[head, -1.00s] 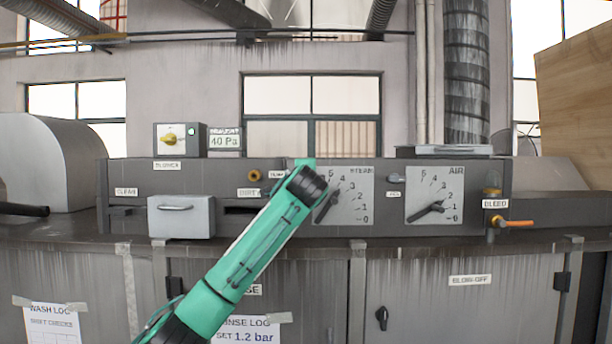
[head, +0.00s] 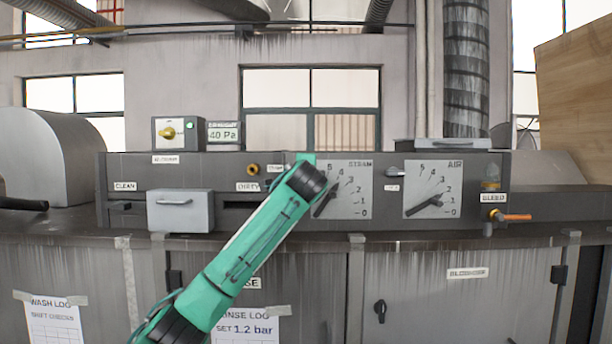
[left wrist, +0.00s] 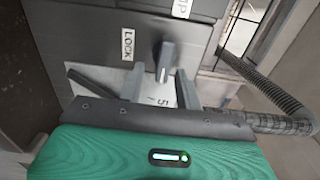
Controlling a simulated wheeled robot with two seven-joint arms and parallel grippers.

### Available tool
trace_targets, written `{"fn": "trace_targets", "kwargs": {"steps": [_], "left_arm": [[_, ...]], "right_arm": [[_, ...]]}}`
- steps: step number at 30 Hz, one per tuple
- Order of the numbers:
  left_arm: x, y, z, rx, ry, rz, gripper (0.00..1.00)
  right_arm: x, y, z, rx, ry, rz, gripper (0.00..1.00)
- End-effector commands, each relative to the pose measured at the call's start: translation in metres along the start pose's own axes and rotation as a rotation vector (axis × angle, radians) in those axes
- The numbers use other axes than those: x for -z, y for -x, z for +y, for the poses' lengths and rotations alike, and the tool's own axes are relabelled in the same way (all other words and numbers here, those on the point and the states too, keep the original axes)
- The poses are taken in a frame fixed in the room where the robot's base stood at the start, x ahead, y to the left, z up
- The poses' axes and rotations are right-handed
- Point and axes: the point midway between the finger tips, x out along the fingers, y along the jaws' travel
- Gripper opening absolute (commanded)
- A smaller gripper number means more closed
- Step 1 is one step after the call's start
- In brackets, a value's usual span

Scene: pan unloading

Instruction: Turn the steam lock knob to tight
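In the left wrist view a small grey upright knob (left wrist: 167,58) stands on the dark panel beside a label reading LOCK (left wrist: 128,44). My left gripper (left wrist: 160,76) is open, with one finger on each side of the knob's near end. A gap shows on both sides, and I cannot tell how deep the knob sits between the fingers. In the head view my left arm (head: 250,243) reaches up to the left edge of the STEAM dial (head: 352,181), hiding the gripper and the steam lock knob. My right gripper is out of view.
A similar knob (head: 395,173) sits left of the AIR dial (head: 441,187). A grey box with a handle (head: 180,211) juts out at left. A bleed valve with an orange lever (head: 514,217) sticks out at right. The panel front is otherwise mostly flat.

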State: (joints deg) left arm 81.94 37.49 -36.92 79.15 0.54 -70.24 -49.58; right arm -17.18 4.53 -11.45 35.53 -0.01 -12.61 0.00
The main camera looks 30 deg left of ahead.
Motion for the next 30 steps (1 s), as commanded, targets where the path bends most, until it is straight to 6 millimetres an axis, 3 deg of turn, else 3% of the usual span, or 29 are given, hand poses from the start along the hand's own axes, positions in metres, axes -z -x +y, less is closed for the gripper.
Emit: {"fn": "trace_targets", "kwargs": {"steps": [8, 21, 30], "left_arm": [[0.0, 0.017, 0.003, 0.003, 0.002, 0.001, 0.35], [0.001, 0.111, 0.004, 0.004, 0.002, 0.003, 0.35], [0.001, 0.138, 0.001, 0.0, 0.0, 0.0, 0.35]], "right_arm": [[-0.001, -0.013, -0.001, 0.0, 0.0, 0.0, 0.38], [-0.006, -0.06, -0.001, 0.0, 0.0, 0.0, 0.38], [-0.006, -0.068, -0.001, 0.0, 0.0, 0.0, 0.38]]}}
